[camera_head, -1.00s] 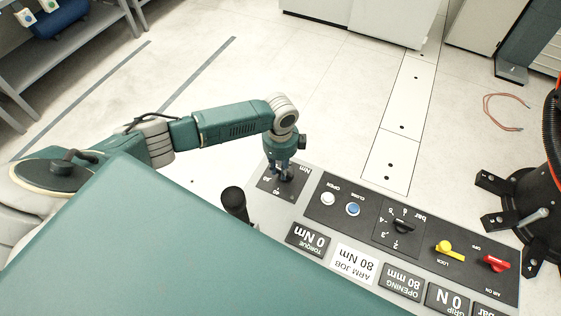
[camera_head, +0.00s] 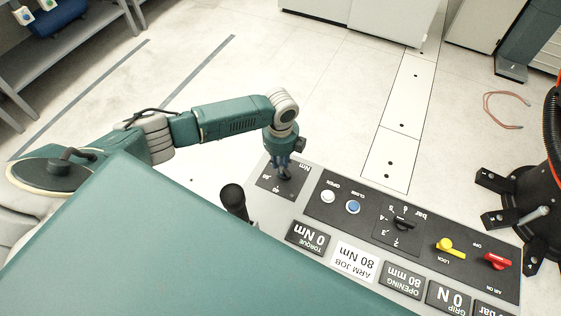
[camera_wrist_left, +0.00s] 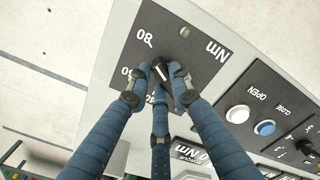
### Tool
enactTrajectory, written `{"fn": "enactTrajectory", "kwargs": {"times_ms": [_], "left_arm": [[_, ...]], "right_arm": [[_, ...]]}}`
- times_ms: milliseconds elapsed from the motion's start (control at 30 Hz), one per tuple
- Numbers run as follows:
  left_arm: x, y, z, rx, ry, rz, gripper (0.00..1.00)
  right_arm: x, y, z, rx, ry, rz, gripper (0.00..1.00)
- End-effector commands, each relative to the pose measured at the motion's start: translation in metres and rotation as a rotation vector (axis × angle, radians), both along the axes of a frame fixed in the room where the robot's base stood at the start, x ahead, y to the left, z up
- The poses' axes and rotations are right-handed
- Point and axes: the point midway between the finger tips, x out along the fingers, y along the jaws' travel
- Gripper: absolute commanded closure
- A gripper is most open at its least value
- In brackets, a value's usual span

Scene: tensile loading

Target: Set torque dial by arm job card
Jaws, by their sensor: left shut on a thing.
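The torque dial sits on a dark square plate (camera_head: 270,190) marked Nm, at the left end of the control panel. My left gripper (camera_head: 285,176) points down at it and covers most of it in the head view. In the left wrist view the gripper's fingers (camera_wrist_left: 160,80) are closed around the dial's black knob (camera_wrist_left: 161,70), which has a white line. The numbers 80 and 40 show beside it. The arm job card (camera_head: 356,262) is white and reads 80 Nm. The torque display (camera_head: 308,238) reads 0 Nm. My right gripper is not in view.
Right of the dial are a white open button (camera_head: 328,197), a blue close button (camera_head: 353,208), a bar knob (camera_head: 403,224), a yellow lock lever (camera_head: 446,246) and a red air lever (camera_head: 497,262). A black joystick (camera_head: 233,199) stands left of the displays.

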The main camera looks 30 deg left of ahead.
Motion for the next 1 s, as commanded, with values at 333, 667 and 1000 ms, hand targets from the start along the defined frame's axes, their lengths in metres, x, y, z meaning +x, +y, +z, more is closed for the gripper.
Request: {"fn": "enactTrajectory", "kwargs": {"times_ms": [333, 667, 1000], "left_arm": [[0.002, 0.0, 0.002, 0.001, -0.005, -0.002, 0.6], [0.001, 0.0, 0.002, 0.0, -0.002, -0.001, 0.6], [0.002, 0.001, 0.059, 0.0, -0.007, -0.002, 0.6]], "right_arm": [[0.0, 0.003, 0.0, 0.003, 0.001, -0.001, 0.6], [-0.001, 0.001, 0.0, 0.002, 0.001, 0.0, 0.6], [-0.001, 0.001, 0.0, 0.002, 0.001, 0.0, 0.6]]}}
